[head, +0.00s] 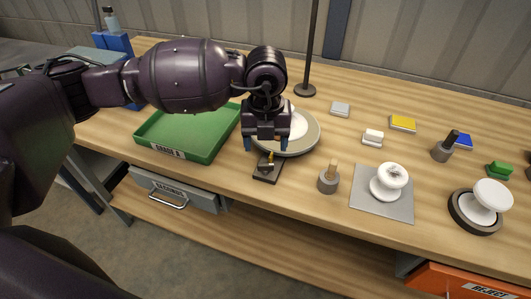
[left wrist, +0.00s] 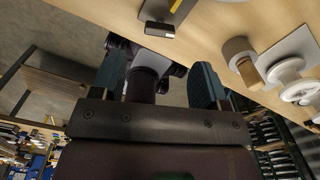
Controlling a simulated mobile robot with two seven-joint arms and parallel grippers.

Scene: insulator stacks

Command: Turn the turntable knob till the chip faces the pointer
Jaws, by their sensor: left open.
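The turntable (head: 312,143) is a round beige disc on the bench, with a white insulator (head: 297,125) on it, partly hidden behind my left gripper. A small black block with a yellow upright piece (head: 268,166), apparently the pointer, stands at its front edge; the block also shows in the left wrist view (left wrist: 160,30). My left gripper (head: 266,145) is open, pointing down, fingers apart above the turntable's front-left side and behind the block. I see nothing between its fingers. The chip and the knob cannot be made out. My right gripper is not in view.
A green tray (head: 160,126) lies left of the turntable. A grey cylinder with a wooden peg (head: 328,181) stands close at right, then a grey mat (head: 366,207) with a white insulator. A black pole (head: 312,50) rises behind. Small coloured blocks lie at the back right.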

